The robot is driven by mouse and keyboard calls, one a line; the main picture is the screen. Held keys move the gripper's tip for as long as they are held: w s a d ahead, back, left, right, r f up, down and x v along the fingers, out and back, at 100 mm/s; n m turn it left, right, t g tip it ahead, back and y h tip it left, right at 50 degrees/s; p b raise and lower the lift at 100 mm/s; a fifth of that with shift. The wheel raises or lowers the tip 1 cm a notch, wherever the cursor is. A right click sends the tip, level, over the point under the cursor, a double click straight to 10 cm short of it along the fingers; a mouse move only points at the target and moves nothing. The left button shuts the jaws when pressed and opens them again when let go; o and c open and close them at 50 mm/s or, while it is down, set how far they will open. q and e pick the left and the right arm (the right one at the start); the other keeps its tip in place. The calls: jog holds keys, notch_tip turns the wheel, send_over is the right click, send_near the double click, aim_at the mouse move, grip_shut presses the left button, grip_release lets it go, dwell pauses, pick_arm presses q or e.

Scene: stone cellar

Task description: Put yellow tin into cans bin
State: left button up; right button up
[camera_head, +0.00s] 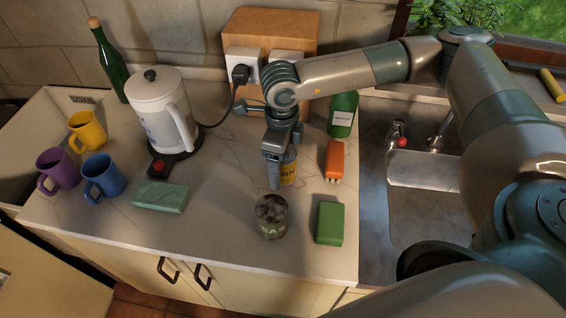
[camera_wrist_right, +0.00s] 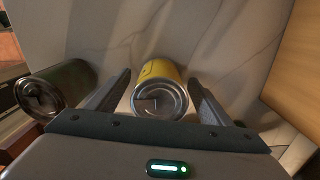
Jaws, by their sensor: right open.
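The yellow tin (camera_head: 289,173) stands upright on the marble counter, partly hidden behind my right gripper (camera_head: 276,184). In the right wrist view, the yellow tin (camera_wrist_right: 160,72) lies between the two open fingers (camera_wrist_right: 160,82), its metal lid facing the camera. A gap shows beside the tin, so the fingers are around it and not closed on it. I cannot make out a bin marked for cans in these views. My left gripper is not in view.
A dull green tin (camera_head: 271,216) stands just in front, also in the wrist view (camera_wrist_right: 57,90). An orange brush (camera_head: 334,160), green block (camera_head: 330,223) and green bottle (camera_head: 342,114) are to the right.

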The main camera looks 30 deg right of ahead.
jog(key=shift+c, duration=0.4)
jog(key=c, duration=1.2)
jog(key=shift+o, duration=0.2)
jog(key=shift+r, duration=0.55)
notch_tip(320, 180, up, 4)
jog(key=shift+f+p, duration=0.25)
jog(key=shift+p, duration=0.4)
jog(key=s+d+r, duration=0.4)
jog(key=s+r, duration=0.2)
jog(key=s, duration=0.5)
jog(key=shift+d+r, duration=0.2)
jog(key=shift+w, duration=0.1)
